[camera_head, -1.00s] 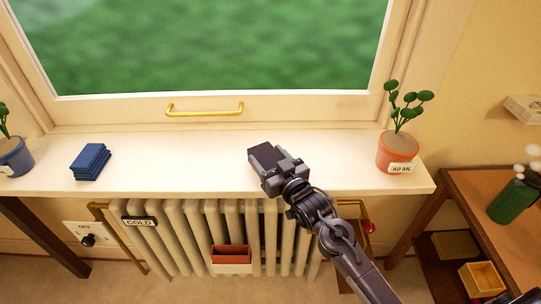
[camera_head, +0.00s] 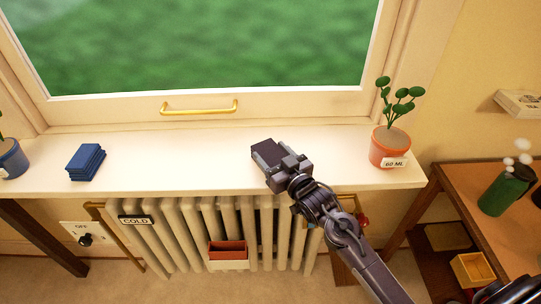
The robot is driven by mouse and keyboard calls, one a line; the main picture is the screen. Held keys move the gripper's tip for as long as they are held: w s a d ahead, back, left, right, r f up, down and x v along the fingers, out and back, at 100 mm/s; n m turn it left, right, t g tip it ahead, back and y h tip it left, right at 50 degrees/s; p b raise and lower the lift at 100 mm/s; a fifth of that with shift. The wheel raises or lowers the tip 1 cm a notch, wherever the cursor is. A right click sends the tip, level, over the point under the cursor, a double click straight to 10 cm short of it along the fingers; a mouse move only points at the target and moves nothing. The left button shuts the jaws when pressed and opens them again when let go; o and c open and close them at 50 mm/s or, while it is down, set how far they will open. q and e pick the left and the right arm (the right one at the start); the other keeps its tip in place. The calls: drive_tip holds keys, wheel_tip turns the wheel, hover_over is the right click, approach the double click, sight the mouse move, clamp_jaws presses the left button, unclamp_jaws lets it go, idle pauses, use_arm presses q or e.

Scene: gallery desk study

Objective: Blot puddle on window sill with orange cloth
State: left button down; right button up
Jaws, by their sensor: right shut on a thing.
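The pale window sill (camera_head: 210,175) runs below the window. My right gripper (camera_head: 267,152) points down over the right half of the sill, close to its surface. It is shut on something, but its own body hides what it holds. No orange cloth shows for certain, and I cannot make out a puddle on the bare parts of the sill. My left gripper is not in view.
A blue folded stack (camera_head: 86,162) lies on the sill's left part. An orange pot (camera_head: 388,148) labelled 60 ML stands at its right end, a blue pot (camera_head: 12,162) at far left. Below are the radiator (camera_head: 185,230) and a white holder (camera_head: 228,265) with a rust-red piece.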

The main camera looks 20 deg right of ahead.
drive_tip(key=shift+w, duration=0.15)
drive_tip(key=shift+w+a, duration=0.45)
drive_tip(key=shift+w, duration=0.15)
drive_tip(key=shift+s, duration=0.15)
drive_tip(key=shift+s+a+p, duration=0.15)
drive_tip(key=shift+s+p, duration=0.25)
drive_tip(key=shift+s, duration=0.05)
wheel_tip(320, 180, up, 7)
drive_tip(key=p, duration=0.6)
drive_tip(key=shift+r+p, duration=0.1)
drive_tip(key=shift+p, duration=0.25)
